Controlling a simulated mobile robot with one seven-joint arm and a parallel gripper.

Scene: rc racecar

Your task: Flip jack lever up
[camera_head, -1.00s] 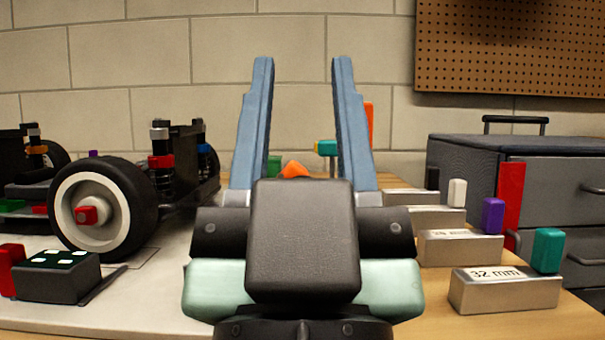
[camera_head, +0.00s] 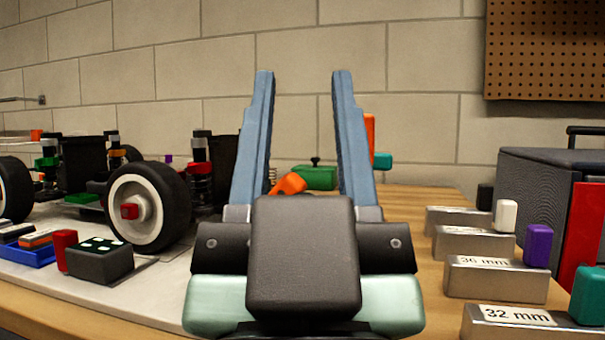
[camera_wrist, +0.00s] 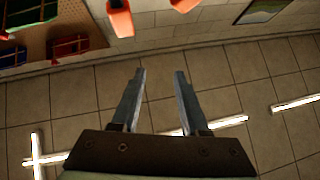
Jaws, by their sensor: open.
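My gripper (camera_head: 303,75) stands in the middle of the head view, its two blue fingers pointing up, apart and empty. It also shows open in the wrist view (camera_wrist: 159,72), with nothing between the fingers. The racecar is at the left, with a black-and-white wheel (camera_head: 150,207) nearest. In front of that wheel is a dark block with a green, white-marked top (camera_head: 100,261), beside a red block (camera_head: 65,250). I cannot tell which part is the jack lever. An orange piece (camera_head: 288,184) shows behind the fingers and is partly hidden.
Several labelled metal blocks (camera_head: 495,280) with coloured tabs line the table's right side. A grey cabinet (camera_head: 540,195) stands behind them. A green object (camera_head: 320,178) and an upright orange piece (camera_head: 370,130) are beyond my gripper. A pegboard (camera_head: 545,50) hangs on the wall.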

